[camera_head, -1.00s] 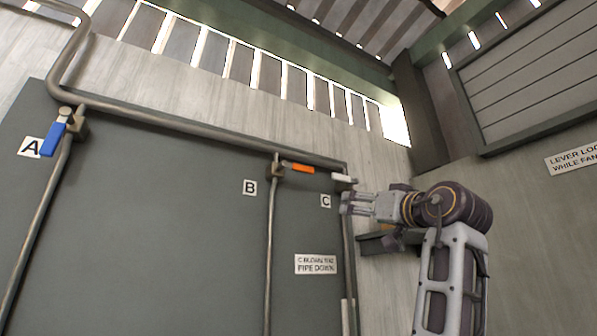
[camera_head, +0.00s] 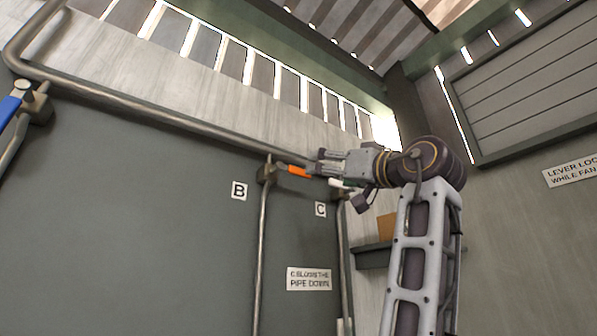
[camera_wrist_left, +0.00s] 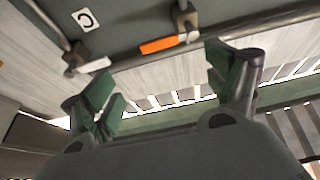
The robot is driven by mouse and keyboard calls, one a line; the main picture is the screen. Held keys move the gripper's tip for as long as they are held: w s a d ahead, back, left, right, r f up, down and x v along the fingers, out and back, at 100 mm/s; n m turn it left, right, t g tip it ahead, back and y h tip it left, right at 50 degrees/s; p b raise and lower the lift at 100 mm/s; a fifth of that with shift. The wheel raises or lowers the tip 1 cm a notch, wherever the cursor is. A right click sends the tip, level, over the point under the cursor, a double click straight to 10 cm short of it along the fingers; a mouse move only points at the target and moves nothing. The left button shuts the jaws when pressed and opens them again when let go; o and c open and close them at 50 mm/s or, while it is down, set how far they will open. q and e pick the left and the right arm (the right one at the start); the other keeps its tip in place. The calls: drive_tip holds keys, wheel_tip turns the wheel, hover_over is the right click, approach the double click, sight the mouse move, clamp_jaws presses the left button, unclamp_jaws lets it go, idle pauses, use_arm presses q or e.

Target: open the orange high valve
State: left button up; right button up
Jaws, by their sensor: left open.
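The orange valve lever (camera_head: 297,172) points right and slightly down from its valve on the vertical pipe beside plate B, across that pipe. My left gripper (camera_head: 318,161) is open and empty, just right of the orange lever's free end. In the left wrist view the orange lever (camera_wrist_left: 158,45) shows between and beyond the open fingers (camera_wrist_left: 158,85), with a gap; I see no contact. In the head view I cannot tell the exact depth between fingers and lever. My right gripper is not in view.
A white lever (camera_head: 340,184) at plate C (camera_head: 320,209) sits just below my gripper; it also shows in the left wrist view (camera_wrist_left: 93,65). A blue lever (camera_head: 10,110) is at the far left. A thick pipe (camera_head: 150,108) runs above the valves. A shelf (camera_head: 372,257) juts out behind my arm.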

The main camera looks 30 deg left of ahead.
sight(300, 171)
use_arm(q)
drive_tip(key=p+x, duration=0.4)
drive_tip(key=x, duration=0.8)
drive_tip(key=shift+w+a, duration=0.1)
drive_tip(key=shift+x, duration=0.85)
drive_tip(key=shift+f, duration=0.1)
drive_tip(key=c, duration=1.5)
